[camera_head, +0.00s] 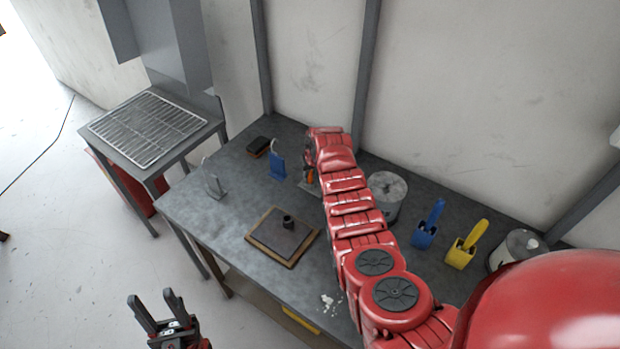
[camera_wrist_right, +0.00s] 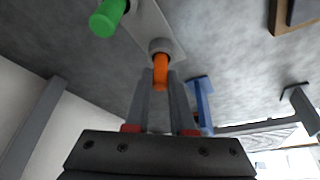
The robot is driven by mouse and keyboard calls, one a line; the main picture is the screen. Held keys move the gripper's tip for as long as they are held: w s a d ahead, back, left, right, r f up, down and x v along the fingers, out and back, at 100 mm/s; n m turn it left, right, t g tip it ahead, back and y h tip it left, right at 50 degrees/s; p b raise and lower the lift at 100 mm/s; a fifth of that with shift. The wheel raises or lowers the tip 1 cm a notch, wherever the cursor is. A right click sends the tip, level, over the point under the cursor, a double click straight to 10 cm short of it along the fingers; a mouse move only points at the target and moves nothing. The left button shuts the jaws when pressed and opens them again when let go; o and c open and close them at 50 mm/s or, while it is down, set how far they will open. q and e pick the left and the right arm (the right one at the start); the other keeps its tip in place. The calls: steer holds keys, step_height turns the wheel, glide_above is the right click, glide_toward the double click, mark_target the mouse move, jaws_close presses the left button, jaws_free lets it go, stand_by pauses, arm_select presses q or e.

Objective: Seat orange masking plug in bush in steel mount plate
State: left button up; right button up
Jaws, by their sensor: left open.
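The orange masking plug (camera_wrist_right: 161,72) stands between the fingers of my right gripper (camera_wrist_right: 160,80), which look closed against its sides. Its far end meets the grey ring-shaped bush (camera_wrist_right: 160,45) on the steel mount plate (camera_wrist_right: 172,22); how deep it sits I cannot tell. In the head view a bit of the orange plug (camera_head: 310,178) and the plate's edge (camera_head: 307,188) show beside my right gripper (camera_head: 309,168), mostly hidden by my red arm. My left gripper (camera_head: 160,312) is open and empty, low at the left, off the table's front edge.
A green peg-like part (camera_wrist_right: 106,20) sticks out beside the bush.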

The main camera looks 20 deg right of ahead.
jaws_close()
steer(key=shift+r, duration=0.1)
